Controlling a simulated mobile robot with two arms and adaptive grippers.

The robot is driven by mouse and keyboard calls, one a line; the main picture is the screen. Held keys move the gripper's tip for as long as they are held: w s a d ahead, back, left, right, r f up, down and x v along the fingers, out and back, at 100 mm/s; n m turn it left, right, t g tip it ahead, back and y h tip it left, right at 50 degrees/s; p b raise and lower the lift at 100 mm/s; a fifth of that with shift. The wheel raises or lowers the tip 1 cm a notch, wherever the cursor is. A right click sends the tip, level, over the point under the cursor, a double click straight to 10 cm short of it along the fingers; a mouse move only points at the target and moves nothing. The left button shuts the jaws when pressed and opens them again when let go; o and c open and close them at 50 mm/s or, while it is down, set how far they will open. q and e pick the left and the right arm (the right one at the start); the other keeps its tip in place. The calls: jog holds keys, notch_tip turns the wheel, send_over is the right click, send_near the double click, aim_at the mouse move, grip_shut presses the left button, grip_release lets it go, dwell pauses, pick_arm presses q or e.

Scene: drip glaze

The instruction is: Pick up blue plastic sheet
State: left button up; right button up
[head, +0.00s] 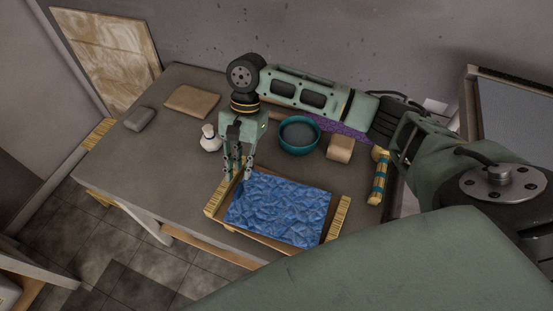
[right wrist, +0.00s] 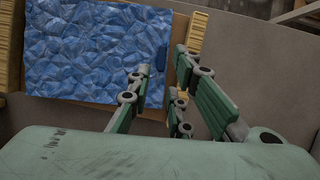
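The blue plastic sheet (head: 277,208) is crinkled and lies flat over a shallow wooden tray (head: 265,240) at the front edge of the table. It also shows at the upper left of the right wrist view (right wrist: 90,50). My right gripper (head: 236,176) points down above the tray's back left corner. Its fingers are apart with nothing between them. In the right wrist view the right gripper (right wrist: 165,75) is beside the sheet's edge, one finger overlapping the sheet in the picture. I cannot tell whether it touches. My left gripper is not in view.
A white bottle (head: 209,138) stands just left of my right gripper. A teal bowl (head: 299,135), a tan block (head: 340,149) and a striped roll (head: 379,178) are to the right. A brown folded piece (head: 192,101) and grey lump (head: 140,119) lie at left. The table's left part (head: 140,165) is clear.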

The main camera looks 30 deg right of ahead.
aim_at(239, 186)
jog(key=shift+s+a+f+p, duration=0.2)
jog(key=shift+a+f, duration=0.1)
jog(key=shift+f, duration=0.15)
jog(key=shift+s+a+f+p, duration=0.2)
jog(key=shift+a+f, duration=0.05)
jog(key=shift+f, duration=0.15)
jog(key=x, duration=0.2)
jog(key=shift+w+f+p, duration=0.1)
jog(key=shift+f+p, duration=0.25)
jog(key=shift+f, duration=0.55)
jog(key=shift+a, duration=0.1)
jog(key=shift+c, duration=0.7)
grip_shut()
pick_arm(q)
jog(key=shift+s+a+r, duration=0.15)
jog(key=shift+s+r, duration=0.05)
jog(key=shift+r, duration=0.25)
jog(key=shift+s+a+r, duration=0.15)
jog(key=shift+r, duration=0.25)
